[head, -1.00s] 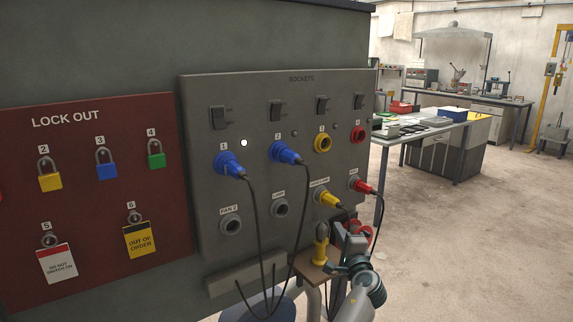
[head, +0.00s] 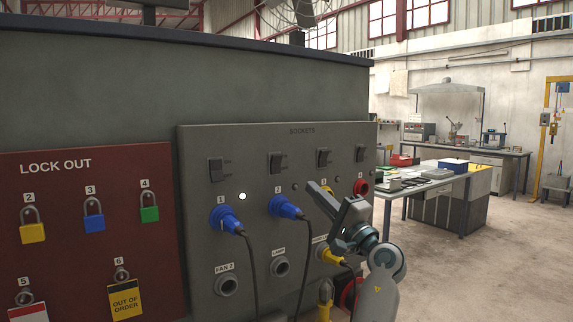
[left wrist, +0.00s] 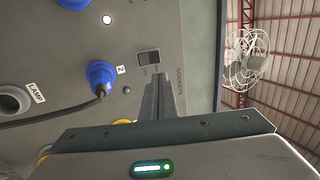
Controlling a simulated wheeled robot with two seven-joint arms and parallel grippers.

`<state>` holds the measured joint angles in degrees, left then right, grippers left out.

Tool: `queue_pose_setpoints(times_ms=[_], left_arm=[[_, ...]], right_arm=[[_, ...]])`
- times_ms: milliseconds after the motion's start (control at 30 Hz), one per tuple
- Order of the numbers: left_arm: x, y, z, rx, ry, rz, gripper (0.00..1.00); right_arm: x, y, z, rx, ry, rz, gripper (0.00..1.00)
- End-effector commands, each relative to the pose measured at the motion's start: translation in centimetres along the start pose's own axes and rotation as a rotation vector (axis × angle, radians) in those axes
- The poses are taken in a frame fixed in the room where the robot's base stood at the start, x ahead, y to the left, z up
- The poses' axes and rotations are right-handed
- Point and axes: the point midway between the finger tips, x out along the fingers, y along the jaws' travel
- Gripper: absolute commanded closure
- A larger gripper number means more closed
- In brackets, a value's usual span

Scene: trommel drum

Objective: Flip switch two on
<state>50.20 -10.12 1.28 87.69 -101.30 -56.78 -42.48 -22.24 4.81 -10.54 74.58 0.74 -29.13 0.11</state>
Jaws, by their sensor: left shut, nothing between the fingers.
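Switch two (head: 275,162) is a dark rocker above the blue plug numbered 2 (head: 283,206) on the grey sockets panel (head: 250,143). It also shows in the left wrist view (left wrist: 148,57). Its rocker position is too small to tell. The small lamp (head: 295,187) beside socket 2 is dark. My left gripper (head: 318,187) is shut and empty, in front of the panel near the yellow socket, to the right of and below switch two. In the left wrist view its closed fingertips (left wrist: 159,78) point toward the switch; contact cannot be told. My right gripper is not in view.
Switch one (head: 216,169) has a lit white lamp (head: 242,196) beside it. Cables hang from the blue plugs. A red lock-out board (head: 75,188) with padlocks stands at left. A workbench (head: 440,182) stands behind at right, with open floor beside it.

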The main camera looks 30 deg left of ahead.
Motion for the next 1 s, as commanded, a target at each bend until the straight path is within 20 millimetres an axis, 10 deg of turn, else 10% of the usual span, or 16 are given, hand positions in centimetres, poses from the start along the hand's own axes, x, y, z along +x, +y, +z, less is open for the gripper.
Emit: queue_pose_setpoints(times_ms=[367,1000], left_arm=[[2.3,-0.2,0.0,0.002,-0.001,-0.001,1.0],[12.3,-0.1,-0.1,0.002,0.001,0.001,1.0]], right_arm=[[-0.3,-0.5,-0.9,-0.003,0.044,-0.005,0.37],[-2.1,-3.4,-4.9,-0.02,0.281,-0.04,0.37]])
